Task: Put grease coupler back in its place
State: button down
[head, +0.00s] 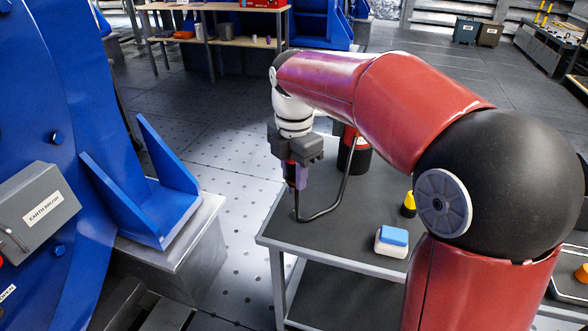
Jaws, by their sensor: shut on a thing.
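My gripper (296,168) points down above the left part of the dark-topped table (281,229). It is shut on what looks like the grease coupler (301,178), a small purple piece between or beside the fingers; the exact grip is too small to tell. A black hose (326,212) hangs from below the gripper, bends low over the table and rises to the right toward a red and black canister (356,153). The canister stands on the table behind the gripper, partly hidden by my arm. The coupler's place cannot be made out.
A white block with a blue top (393,240) and a yellow and black item (408,204) stand on the table near my arm. A blue bracket (146,200) and a grey box labelled "EARTH BRUSH" (38,213) are at left. Open floor lies between bracket and table.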

jog(key=b, duration=0.3)
send_over(294, 210)
jog(key=shift+s+f, duration=0.15)
jog(key=shift+f, duration=2.2)
jog(key=shift+p, duration=0.9)
jog(key=shift+f+b, duration=0.75)
jog(key=shift+f, duration=0.65)
jog(key=c, duration=1)
grip_release()
jog(key=shift+c, duration=0.2)
notch_tip(294, 210, up, 8)
jog(key=shift+f+p, duration=0.1)
jog(key=shift+p, duration=0.45)
